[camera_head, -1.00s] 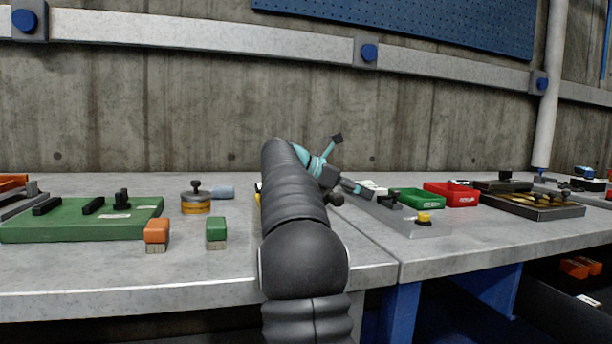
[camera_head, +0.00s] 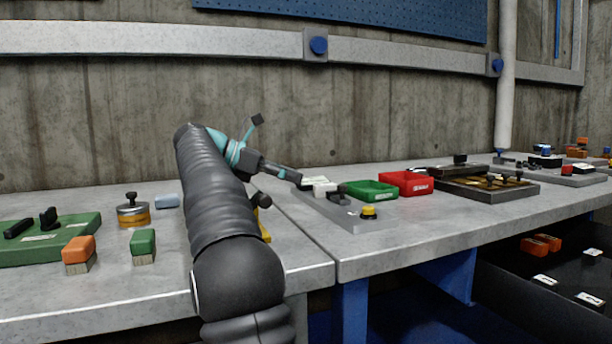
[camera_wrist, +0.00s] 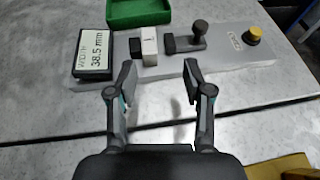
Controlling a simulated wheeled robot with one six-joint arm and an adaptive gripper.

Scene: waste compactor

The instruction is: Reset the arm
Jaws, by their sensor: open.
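My gripper (camera_wrist: 160,88) is open in the wrist view, its two fingers apart with nothing between them. It hangs above the bench, in front of a grey gauge fixture (camera_wrist: 225,75). On the fixture are a display reading 38.5 mm (camera_wrist: 94,55), a white block (camera_wrist: 149,47), a dark clamp with a knob (camera_wrist: 190,40) and a yellow button (camera_wrist: 253,35).
A green bin (camera_head: 370,190) and a red bin (camera_head: 407,182) stand behind the fixture. A dark tray (camera_head: 487,188) lies further right. A green brush (camera_head: 143,245), an orange brush (camera_head: 79,253) and a round knobbed container (camera_head: 133,211) stand on the left bench.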

